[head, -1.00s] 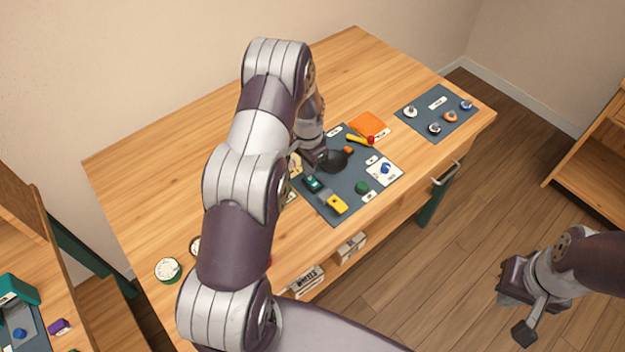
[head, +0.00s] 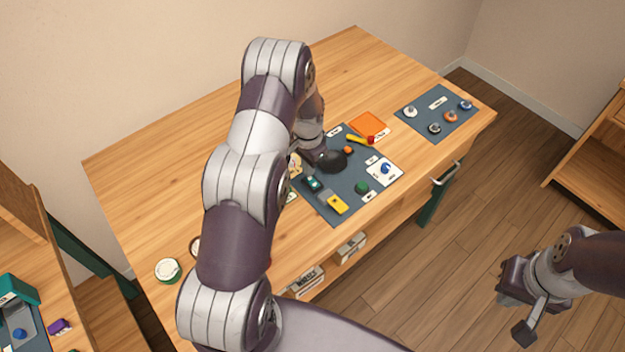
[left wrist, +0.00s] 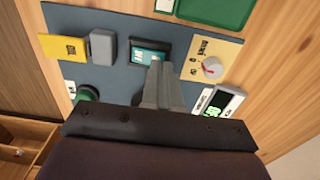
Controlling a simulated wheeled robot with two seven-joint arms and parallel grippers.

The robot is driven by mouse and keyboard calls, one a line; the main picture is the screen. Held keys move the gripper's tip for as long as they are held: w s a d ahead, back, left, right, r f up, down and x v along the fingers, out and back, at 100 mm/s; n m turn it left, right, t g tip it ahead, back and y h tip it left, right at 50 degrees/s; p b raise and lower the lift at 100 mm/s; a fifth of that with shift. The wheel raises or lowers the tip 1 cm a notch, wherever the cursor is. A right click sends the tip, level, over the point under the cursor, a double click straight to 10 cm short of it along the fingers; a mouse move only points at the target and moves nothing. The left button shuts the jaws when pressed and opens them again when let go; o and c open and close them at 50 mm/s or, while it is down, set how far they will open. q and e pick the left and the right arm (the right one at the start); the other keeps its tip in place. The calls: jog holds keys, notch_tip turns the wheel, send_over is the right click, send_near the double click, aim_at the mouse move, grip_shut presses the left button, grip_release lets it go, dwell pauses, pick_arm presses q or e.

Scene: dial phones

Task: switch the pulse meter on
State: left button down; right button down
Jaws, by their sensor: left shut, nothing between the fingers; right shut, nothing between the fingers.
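My left gripper (head: 326,161) is over the blue-grey panel mat (head: 341,215), shut and empty. In the left wrist view its fingers (left wrist: 158,70) point at a teal rocker-like switch (left wrist: 150,52) in a dark frame, with the tips at or just above its lower edge. I cannot tell whether they touch. The switch also shows in the head view (head: 313,184). A small meter (left wrist: 221,104) with lit green marks on a dark screen sits right of the fingers. I cannot read which device is labelled pulse meter. My right gripper (head: 524,332) is shut and empty, off the table's right side.
Close to the teal switch are a grey block (left wrist: 103,46) with a yellow plate (left wrist: 64,46), a beige dial card (left wrist: 209,58) and a green knob (left wrist: 87,94). A blue knob (head: 386,168) and a red-tipped yellow lever (head: 358,139) are farther right. The table's back left is clear.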

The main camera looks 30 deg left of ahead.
pick_arm(q)
jog(key=shift+f+b, duration=0.7)
jog(key=shift+f, duration=0.3)
dwell(0.6)
notch_tip(320, 180, up, 7)
jog(key=p, duration=0.5)
jog(key=shift+r, duration=0.1)
dwell(0.4)
